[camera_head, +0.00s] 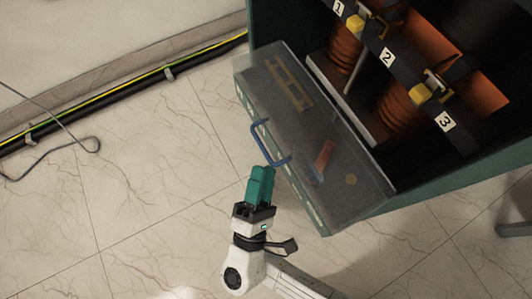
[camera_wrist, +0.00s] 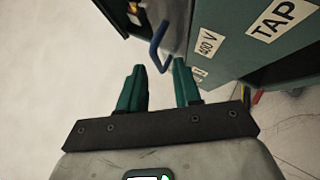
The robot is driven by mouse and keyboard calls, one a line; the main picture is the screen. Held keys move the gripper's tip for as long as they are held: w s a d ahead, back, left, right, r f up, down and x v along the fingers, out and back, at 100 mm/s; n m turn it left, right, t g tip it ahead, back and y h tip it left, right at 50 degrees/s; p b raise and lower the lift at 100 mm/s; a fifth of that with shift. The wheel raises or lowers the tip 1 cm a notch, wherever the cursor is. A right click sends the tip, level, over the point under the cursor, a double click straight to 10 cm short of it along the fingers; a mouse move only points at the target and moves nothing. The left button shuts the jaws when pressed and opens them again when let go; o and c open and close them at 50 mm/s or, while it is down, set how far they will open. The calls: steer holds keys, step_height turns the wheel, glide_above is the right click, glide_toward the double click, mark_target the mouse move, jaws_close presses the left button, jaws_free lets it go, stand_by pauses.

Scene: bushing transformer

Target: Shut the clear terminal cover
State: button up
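The clear terminal cover (camera_head: 300,130) is a see-through grey panel that stands out from the front of the dark green cabinet, swung open. A blue handle (camera_head: 258,137) sits on its outer left edge; it also shows in the wrist view (camera_wrist: 155,48), just beyond my fingertips. My gripper (camera_head: 262,172) has two teal fingers and is just below the handle's lower end. In the wrist view my gripper (camera_wrist: 160,72) is open, with an empty gap between the fingers. I cannot tell whether a finger touches the handle.
The cabinet (camera_head: 430,175) holds orange-brown coils (camera_head: 345,50) and terminals with number tags 1, 2 and 3. A black cable with a yellow-green stripe (camera_head: 120,95) runs along the floor at upper left. The tiled floor left of my gripper is clear.

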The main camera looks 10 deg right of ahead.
steer(key=v, duration=0.5)
steer(key=shift+s+a+f, duration=0.1)
steer(key=shift+s+a, duration=0.1)
steer(key=shift+s, duration=0.1)
